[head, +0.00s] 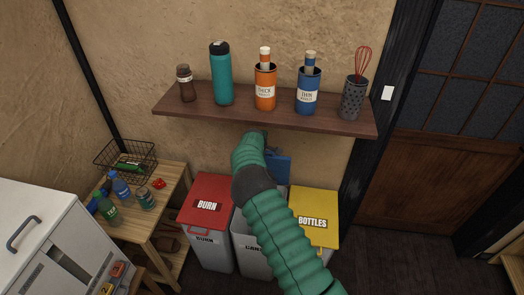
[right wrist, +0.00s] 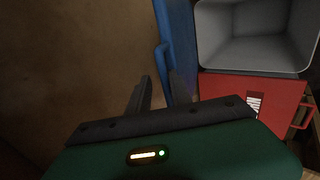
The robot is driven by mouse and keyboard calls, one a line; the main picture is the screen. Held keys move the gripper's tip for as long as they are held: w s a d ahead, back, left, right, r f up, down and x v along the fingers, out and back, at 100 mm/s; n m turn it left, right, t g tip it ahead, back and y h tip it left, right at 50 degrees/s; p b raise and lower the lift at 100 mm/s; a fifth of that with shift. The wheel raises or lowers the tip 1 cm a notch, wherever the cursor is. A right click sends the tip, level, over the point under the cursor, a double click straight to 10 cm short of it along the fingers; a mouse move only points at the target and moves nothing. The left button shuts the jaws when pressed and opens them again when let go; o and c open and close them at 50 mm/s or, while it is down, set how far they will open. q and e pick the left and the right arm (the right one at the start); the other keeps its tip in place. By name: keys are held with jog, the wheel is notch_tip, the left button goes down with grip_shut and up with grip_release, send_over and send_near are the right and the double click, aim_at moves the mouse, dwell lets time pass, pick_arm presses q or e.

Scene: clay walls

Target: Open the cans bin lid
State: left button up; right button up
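The blue cans bin lid (head: 279,168) stands raised behind its grey bin (head: 247,258), partly hidden by my right arm in the head view. In the right wrist view the lid (right wrist: 178,45) shows nearly edge-on, and the open bin's grey inside (right wrist: 256,35) is exposed and looks empty. My right gripper (right wrist: 158,85) has its two fingers apart, with the right finger against or very close to the lid. I cannot tell if they touch. My left gripper is not in view.
The red BURN bin (head: 207,200) and yellow BOTTLES bin (head: 314,215) flank the cans bin, lids shut. A wooden shelf (head: 230,112) with several bottles hangs just above. A small wooden table (head: 170,188) stands at left.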

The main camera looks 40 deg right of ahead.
jog(key=shift+s+a+f, duration=0.15)
jog(key=shift+s+f, duration=0.05)
jog(key=shift+f, duration=0.05)
jog(key=s+a+r+b, duration=0.1)
jog(key=s+a+r, duration=0.3)
jog(key=s+a, duration=0.5)
jog(key=shift+s+a, duration=0.3)
jog(key=shift+a, duration=0.9)
